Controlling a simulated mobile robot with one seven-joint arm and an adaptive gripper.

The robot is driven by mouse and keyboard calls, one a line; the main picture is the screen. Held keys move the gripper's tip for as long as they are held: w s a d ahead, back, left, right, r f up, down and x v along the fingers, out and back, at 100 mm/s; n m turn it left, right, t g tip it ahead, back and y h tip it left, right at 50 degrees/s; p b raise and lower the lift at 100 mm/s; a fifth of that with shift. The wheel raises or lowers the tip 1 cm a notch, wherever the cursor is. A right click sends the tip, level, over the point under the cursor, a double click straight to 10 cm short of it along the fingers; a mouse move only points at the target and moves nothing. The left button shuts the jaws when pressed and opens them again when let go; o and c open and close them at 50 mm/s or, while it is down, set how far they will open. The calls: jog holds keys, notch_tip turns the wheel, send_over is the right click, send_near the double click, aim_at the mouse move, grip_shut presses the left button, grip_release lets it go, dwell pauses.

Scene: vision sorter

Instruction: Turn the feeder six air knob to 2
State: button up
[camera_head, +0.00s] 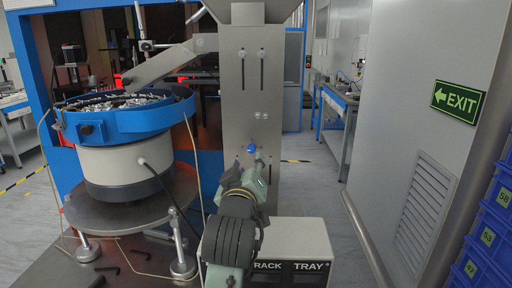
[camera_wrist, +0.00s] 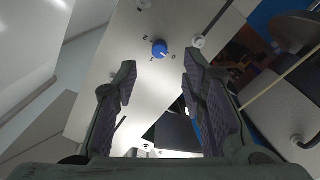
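A small blue knob (camera_head: 251,148) sits on the front of the grey metal column, low on its face. It also shows in the wrist view (camera_wrist: 159,48), with small dark marks around it and a pale line on its face. My gripper (camera_wrist: 157,72) is open, its two fingers apart with the knob beyond and between their tips. Nothing is between the fingers, and they do not touch the knob. In the head view my arm reaches up in front of the column, and my fingertips are hard to make out below the knob.
A blue-rimmed bowl feeder (camera_head: 126,117) full of small parts stands left of the grey column (camera_head: 252,90). A white box (camera_head: 300,240) labelled RACK and TRAY stands at the column's foot. Blue bins (camera_head: 490,235) stand at the right edge.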

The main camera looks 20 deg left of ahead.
aim_at(252, 151)
jog(key=p+x, duration=0.1)
jog(key=x, duration=0.6)
jog(key=shift+w+p, duration=0.2)
jog(key=shift+p, duration=0.2)
jog(key=shift+c, duration=0.4)
grip_shut()
